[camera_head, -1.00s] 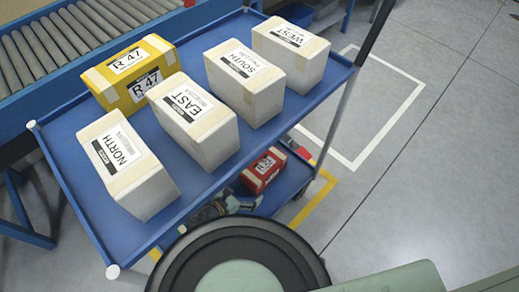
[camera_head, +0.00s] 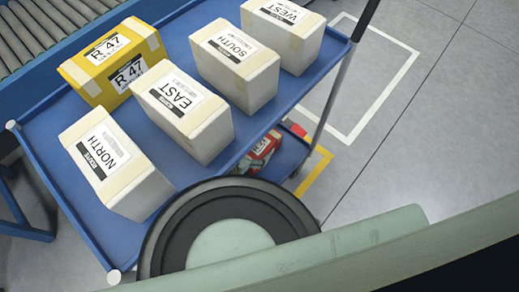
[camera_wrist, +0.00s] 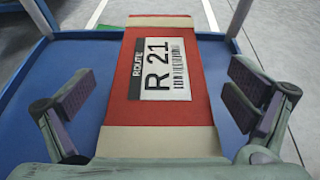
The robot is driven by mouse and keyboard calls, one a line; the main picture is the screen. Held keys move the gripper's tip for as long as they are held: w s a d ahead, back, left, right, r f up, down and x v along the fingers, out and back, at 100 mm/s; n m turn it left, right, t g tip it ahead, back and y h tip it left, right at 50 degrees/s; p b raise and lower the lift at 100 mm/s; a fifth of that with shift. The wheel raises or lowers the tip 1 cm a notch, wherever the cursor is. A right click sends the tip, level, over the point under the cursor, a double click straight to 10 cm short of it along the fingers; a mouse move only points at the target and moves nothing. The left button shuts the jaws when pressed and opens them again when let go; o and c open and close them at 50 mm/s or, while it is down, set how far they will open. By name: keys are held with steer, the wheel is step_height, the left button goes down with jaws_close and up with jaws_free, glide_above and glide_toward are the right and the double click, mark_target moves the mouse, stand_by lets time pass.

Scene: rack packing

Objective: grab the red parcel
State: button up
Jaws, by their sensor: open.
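The red parcel (camera_wrist: 115,95) lies on the blue lower shelf in the wrist view, with cream bands at its ends and a white "ROUTE R 21" label. In the head view the red parcel (camera_head: 262,149) shows only in part, below the edge of the upper shelf, with the rest hidden by that shelf and my arm. My gripper (camera_wrist: 158,100) is open in the wrist view, one finger on each side of the parcel with a gap on both sides. The gripper is hidden in the head view.
Cream boxes labelled NORTH (camera_head: 130,185), EAST (camera_head: 207,135), SOUTH (camera_head: 252,85) and WEST (camera_head: 298,50) and a yellow R 47 parcel (camera_head: 80,78) stand on the upper blue shelf (camera_head: 60,185). A cart post (camera_head: 335,90) rises at right.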

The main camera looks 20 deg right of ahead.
steer(key=shift+x, duration=1.05)
steer(key=shift+a, duration=0.1)
steer(key=c, duration=2)
